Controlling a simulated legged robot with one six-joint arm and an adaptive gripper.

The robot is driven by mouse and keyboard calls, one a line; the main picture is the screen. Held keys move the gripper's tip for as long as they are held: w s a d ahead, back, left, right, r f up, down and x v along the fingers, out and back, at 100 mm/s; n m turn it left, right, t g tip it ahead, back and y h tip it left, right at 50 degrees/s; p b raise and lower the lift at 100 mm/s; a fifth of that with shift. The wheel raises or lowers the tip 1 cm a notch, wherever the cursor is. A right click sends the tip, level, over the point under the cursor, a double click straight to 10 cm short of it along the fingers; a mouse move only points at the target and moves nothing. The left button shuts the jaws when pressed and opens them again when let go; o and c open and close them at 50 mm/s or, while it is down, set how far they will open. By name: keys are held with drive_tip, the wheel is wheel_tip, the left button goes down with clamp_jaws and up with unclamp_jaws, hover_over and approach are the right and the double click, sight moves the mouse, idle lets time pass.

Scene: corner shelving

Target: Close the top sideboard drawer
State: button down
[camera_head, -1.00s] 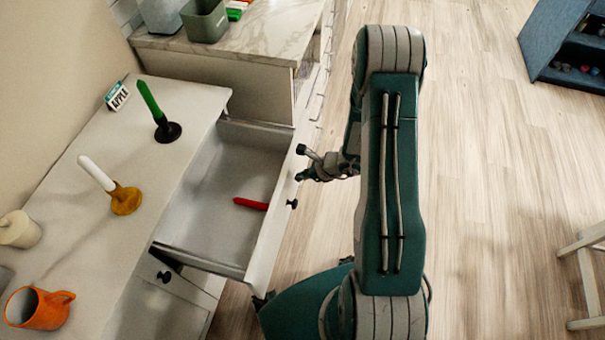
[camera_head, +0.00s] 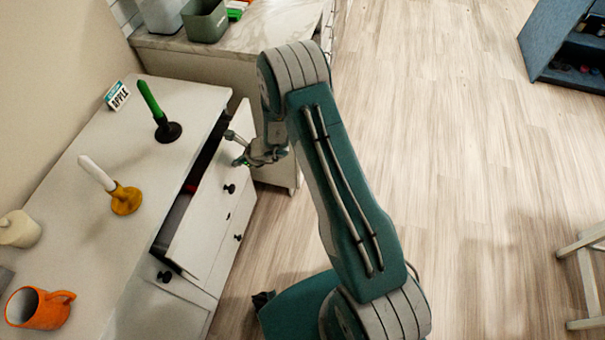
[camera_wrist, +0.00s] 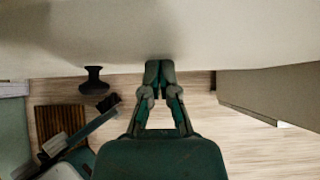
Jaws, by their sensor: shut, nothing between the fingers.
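The white top sideboard drawer (camera_head: 207,205) is open by a narrow gap, with its dark knob (camera_head: 229,188) on the front. Part of a red object (camera_head: 190,187) shows in the gap; the rest of the inside is hidden. My gripper (camera_head: 238,147) is at the drawer front, toward its far end beyond the knob. In the wrist view my gripper (camera_wrist: 160,66) is shut and empty, its tips at the pale drawer front (camera_wrist: 220,45). The knob (camera_wrist: 95,80) shows to the left there. The gripper appears to touch the front.
The sideboard top (camera_head: 75,215) bears a green candle (camera_head: 151,99), a white candle (camera_head: 97,172) and an orange mug (camera_head: 40,308). A marble-topped counter (camera_head: 240,45) stands just beyond. A blue shelf (camera_head: 565,50) and a stool (camera_head: 585,250) are far right. The wooden floor (camera_head: 450,150) between is clear.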

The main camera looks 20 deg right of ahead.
drive_tip(key=w+a, duration=0.4)
drive_tip(key=a, duration=0.2)
drive_tip(key=shift+w, duration=0.25)
drive_tip(key=shift+r, duration=0.1)
